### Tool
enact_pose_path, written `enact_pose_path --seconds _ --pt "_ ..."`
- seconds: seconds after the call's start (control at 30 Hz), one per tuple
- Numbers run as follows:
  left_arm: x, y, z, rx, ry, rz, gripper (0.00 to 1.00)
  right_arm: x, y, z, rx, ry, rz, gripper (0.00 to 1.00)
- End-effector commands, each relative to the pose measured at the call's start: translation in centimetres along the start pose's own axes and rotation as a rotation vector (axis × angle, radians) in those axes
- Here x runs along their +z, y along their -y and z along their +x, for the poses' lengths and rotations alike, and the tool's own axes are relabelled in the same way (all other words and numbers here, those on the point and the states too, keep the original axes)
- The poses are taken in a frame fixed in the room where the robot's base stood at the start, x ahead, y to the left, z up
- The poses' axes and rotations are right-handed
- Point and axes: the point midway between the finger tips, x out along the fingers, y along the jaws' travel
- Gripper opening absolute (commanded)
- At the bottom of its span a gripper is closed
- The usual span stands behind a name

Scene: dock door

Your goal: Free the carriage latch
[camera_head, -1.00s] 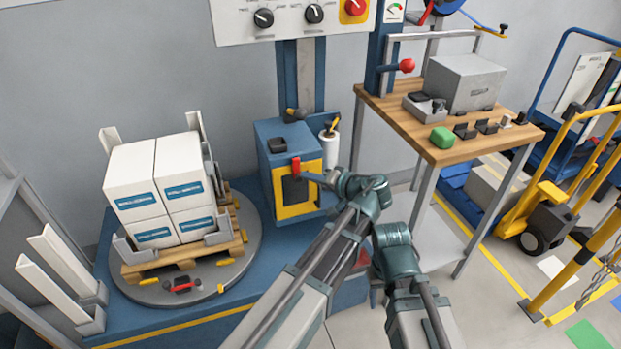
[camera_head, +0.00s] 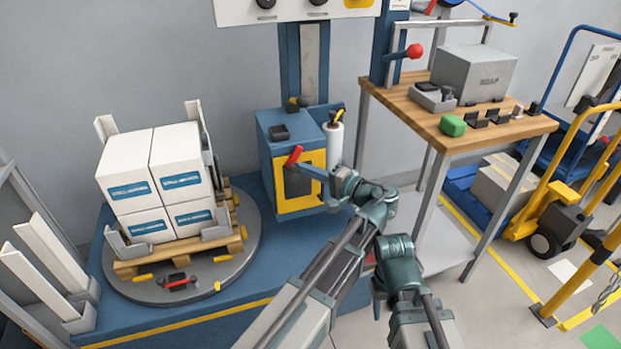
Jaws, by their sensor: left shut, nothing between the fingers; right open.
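The carriage is a blue box (camera_head: 272,128) with a yellow-framed front (camera_head: 318,160) on the blue mast. The latch shows as a small red lever (camera_head: 293,155) at the top left of that frame, leaning with its upper end to the right. My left gripper (camera_head: 309,171) is shut and empty, its fingertips just below and right of the red lever, close to its lower end. I cannot tell whether they touch. My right gripper (camera_head: 377,295) is low beside the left arm, away from the carriage; its fingers are mostly hidden by its own wrist.
White boxes (camera_head: 128,178) on a wooden pallet stand on the round turntable (camera_head: 245,262) at left. A white film roll (camera_head: 334,143) stands right of the carriage. A wooden bench (camera_head: 450,145) with a grey box (camera_head: 474,75) is further right.

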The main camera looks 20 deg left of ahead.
Motion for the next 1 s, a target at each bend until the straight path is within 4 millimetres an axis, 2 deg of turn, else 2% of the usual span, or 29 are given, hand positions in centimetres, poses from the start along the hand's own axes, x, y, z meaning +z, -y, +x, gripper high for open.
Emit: enact_pose_path --seconds 0.03,0.5,0.83,1.0 --pt "0.3 -0.7 0.2 -0.025 0.001 0.038 0.0 -0.1 0.1 1.3 0.001 0.0 -0.001 0.5" --pt "1.6 -0.4 1.0 -0.267 0.003 0.41 0.0 -0.4 0.8 6.3 -0.003 -0.003 -0.01 0.5" --pt "2.1 0.3 1.3 -0.409 0.002 0.628 0.0 -0.6 1.0 8.4 -0.006 -0.005 -0.014 0.5" --pt "1.9 0.6 1.3 -0.407 0.001 0.625 0.0 -0.6 1.0 8.0 -0.006 -0.005 -0.015 0.5"
